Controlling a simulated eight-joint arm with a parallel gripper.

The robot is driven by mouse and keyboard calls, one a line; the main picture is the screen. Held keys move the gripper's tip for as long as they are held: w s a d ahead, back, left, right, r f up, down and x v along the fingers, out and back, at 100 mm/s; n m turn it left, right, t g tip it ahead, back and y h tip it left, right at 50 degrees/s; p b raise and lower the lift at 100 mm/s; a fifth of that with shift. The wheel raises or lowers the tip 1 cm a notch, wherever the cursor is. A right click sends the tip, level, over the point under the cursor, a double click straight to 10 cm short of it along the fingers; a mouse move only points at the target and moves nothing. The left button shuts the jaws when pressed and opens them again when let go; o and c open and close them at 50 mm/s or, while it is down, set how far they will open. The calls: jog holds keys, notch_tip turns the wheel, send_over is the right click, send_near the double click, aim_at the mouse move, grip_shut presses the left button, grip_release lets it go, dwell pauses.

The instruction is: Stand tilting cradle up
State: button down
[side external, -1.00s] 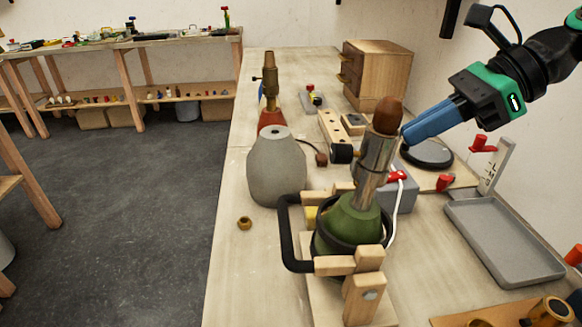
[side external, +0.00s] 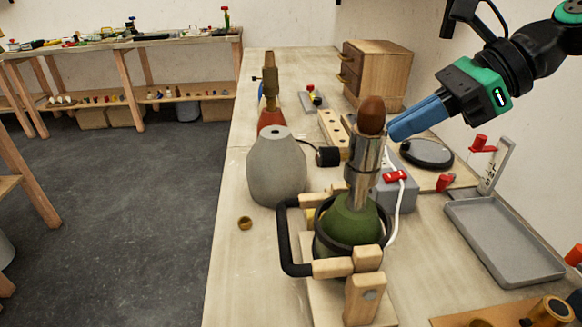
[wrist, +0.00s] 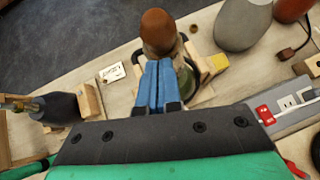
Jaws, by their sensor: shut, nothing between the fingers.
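The tilting cradle (side external: 334,268) is a wooden frame with a black ring and a black handle on the bench. It holds a green lamp body (side external: 346,226) with a metal neck (side external: 364,160) and a brown rounded top (side external: 372,114). The neck stands nearly upright, leaning slightly right in the side view. My gripper (side external: 390,134) has blue fingers, shut and empty, at the right side of the neck just below the brown top. In the wrist view the fingertips (wrist: 157,64) lie close to the brown top (wrist: 158,32); whether they touch is unclear.
A grey vase-like body (side external: 276,170) stands left of the cradle. A grey box with a red switch (side external: 396,178) and white cord is close behind right. A grey tray (side external: 502,238) lies to the right. A small brass ring (side external: 245,223) lies on clear bench at the left.

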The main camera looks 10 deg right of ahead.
jog(key=a+r+v, duration=0.1)
jog(key=v, duration=0.8)
jog(key=s+d+f+n+t+h, duration=0.2)
jog(key=d+f+n+h, duration=0.3)
jog(key=f+n, duration=0.4)
jog(key=s+d+f+n+t+h, duration=0.2)
jog(key=d+f+n, duration=0.5)
jog(key=n, duration=0.5)
jog(key=shift+s+d+f+t+h, duration=0.25)
jog(key=shift+s+f+t+h, duration=0.25)
jog(key=shift+f+h, duration=0.85)
jog(key=shift+s, duration=0.1)
